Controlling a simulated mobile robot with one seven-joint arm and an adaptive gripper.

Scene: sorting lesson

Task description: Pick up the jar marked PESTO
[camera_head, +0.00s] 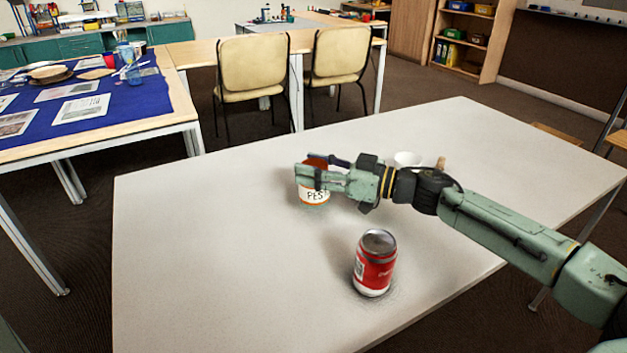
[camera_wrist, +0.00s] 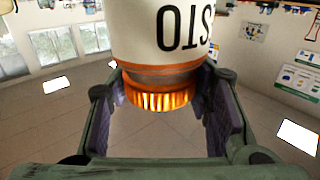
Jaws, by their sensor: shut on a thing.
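The jar marked PESTO (camera_head: 315,197) has a white label with dark letters and an orange-brown lid.
A red can (camera_head: 374,268) stands on the table in front of the jar. A white cup (camera_head: 407,159) and a small tan object (camera_head: 440,163) are behind my arm, partly hidden. The table's left part is clear. Two chairs (camera_head: 253,70) stand beyond.

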